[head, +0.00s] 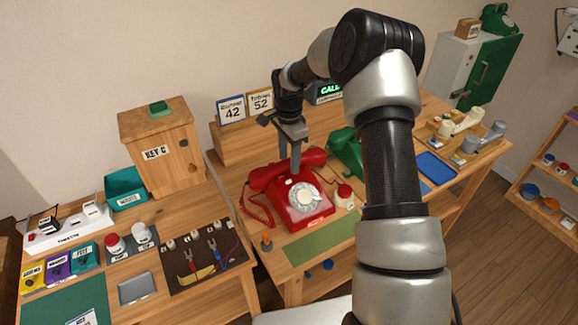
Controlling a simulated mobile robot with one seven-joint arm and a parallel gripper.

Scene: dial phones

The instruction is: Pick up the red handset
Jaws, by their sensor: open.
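The red dial phone (304,203) stands on the middle table, its pale dial facing the front. The red handset (262,177) lies across the top of the phone, with a coiled red cord hanging at its left. My gripper (290,162) is above the handset, pointing down, with its fingers around or just in front of the handset's middle. The gripper is open. I cannot tell whether the fingers touch the handset, as they cover part of it.
A green phone (346,150) stands close behind at the right, partly hidden by my arm. A red-topped jar (344,193) is right of the red phone. A green mat (318,240) lies in front. Signs (231,109) stand behind. A wooden KEY C cabinet (158,150) is at the left.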

